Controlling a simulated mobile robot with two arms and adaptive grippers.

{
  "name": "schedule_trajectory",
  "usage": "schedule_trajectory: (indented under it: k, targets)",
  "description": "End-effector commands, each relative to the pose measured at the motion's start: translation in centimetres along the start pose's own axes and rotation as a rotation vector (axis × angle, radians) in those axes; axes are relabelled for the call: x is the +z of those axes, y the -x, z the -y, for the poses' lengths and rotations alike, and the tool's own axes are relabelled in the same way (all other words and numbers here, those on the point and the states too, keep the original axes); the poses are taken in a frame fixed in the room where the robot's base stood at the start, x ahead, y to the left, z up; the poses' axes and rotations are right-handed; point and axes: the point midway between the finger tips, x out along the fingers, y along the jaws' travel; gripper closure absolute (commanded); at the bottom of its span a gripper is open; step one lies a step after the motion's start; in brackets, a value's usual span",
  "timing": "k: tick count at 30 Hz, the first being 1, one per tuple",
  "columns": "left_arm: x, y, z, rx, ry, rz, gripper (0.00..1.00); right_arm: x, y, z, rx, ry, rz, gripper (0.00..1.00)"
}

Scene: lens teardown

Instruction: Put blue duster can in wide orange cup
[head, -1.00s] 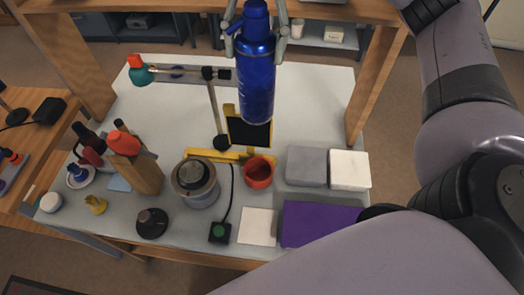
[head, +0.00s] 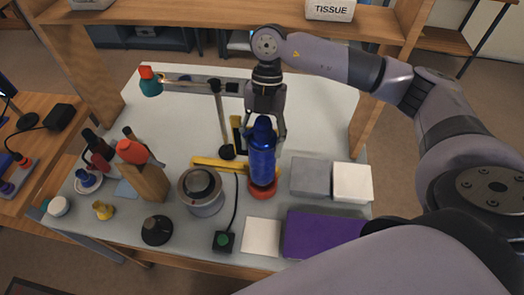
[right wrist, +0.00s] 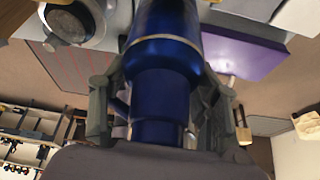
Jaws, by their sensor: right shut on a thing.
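The blue duster can (head: 262,158) stands upright over the wide orange cup (head: 263,193). Its lower end covers the cup's mouth, and the orange wall shows below and beside it. I cannot tell how deep the can sits or whether it touches the cup floor. My right gripper (head: 266,132) is shut on the can's upper part, reaching from behind and above. In the right wrist view the blue can (right wrist: 165,65) fills the middle between the two fingers. My left gripper is not in view.
A grey block (head: 310,177) and a white block (head: 352,183) stand right of the cup. A jointed lamp-like arm (head: 222,115) stands behind.

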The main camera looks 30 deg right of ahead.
Motion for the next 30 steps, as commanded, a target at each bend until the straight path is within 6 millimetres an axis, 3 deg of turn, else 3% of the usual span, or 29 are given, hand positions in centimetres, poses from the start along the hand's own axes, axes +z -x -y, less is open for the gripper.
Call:
schedule_trajectory:
  k: [8, 16, 26, 27, 30]
  targets:
    - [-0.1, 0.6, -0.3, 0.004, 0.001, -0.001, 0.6, 0.8, -2.0, -0.1, 0.002, 0.001, 0.0, 1.0]
    - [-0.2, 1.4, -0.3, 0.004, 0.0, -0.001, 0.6, 2.2, -5.2, -0.1, 0.0, 0.0, -0.001, 1.0]
    - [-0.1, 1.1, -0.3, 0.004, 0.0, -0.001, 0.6, 2.4, -5.7, -0.1, 0.002, 0.001, 0.001, 1.0]
    - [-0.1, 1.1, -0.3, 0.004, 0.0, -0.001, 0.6, 2.4, -5.9, -0.1, 0.0, 0.001, 0.001, 0.43]
    - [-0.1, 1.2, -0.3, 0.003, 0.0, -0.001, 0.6, 2.4, -5.8, -0.1, 0.0, 0.001, 0.001, 0.36]
